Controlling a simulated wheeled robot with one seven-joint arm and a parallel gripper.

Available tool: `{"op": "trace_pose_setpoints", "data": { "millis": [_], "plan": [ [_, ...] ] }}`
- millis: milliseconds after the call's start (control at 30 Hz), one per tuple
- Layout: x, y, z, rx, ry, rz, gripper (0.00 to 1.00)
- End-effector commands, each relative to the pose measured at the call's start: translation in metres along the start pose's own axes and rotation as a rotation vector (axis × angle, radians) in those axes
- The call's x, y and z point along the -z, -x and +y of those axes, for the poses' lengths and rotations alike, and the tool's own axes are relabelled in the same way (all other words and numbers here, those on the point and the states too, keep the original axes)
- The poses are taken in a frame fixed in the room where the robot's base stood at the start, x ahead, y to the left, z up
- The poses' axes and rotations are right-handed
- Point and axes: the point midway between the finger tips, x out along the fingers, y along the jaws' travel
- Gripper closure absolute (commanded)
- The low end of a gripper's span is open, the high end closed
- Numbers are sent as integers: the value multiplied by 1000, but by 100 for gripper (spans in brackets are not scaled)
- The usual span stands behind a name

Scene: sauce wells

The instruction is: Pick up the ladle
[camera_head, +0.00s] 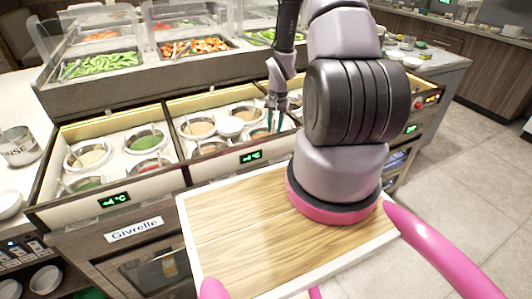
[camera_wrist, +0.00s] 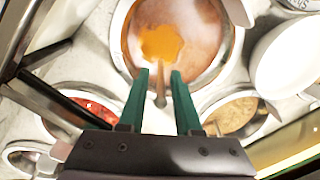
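My gripper (camera_head: 276,108) is over the right-hand sauce section in the head view, pointing down, with green fingers. In the wrist view my gripper (camera_wrist: 160,74) is open, its two fingers apart. A thin brownish ladle handle (camera_wrist: 160,88) stands between the fingers, with a visible gap on each side. It rises from the near edge of a round metal well (camera_wrist: 205,72) of orange-brown sauce. The ladle's bowl is not visible. In the head view this ladle cannot be made out clearly behind my fingers.
Other sauce wells surround it, including one with red sauce (camera_wrist: 88,106) and one with tan sauce (camera_wrist: 238,112). A white bowl (camera_wrist: 290,55) stands close by on the right. Behind the wells is a raised counter with vegetable trays (camera_head: 195,46). A wooden board (camera_head: 235,225) lies in front.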

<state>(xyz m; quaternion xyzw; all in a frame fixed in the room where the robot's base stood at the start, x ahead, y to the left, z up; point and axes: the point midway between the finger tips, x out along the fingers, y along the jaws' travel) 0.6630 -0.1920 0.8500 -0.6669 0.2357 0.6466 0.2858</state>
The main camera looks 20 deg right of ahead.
Motion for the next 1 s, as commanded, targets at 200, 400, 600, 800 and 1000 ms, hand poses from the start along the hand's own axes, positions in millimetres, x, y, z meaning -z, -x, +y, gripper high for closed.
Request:
{"op": "trace_pose_setpoints", "data": {
  "millis": [200, 400, 600, 800, 1000],
  "plan": [
    [1, -30, -1, -1, 0, -2, 67],
    [1, -33, -1, 0, -1, 0, 67],
    [1, -33, -1, 0, 0, -1, 100],
    [1, -33, -1, 0, 0, 0, 100],
    [2, -29, -2, 0, 0, 0, 100]
  ]
}}
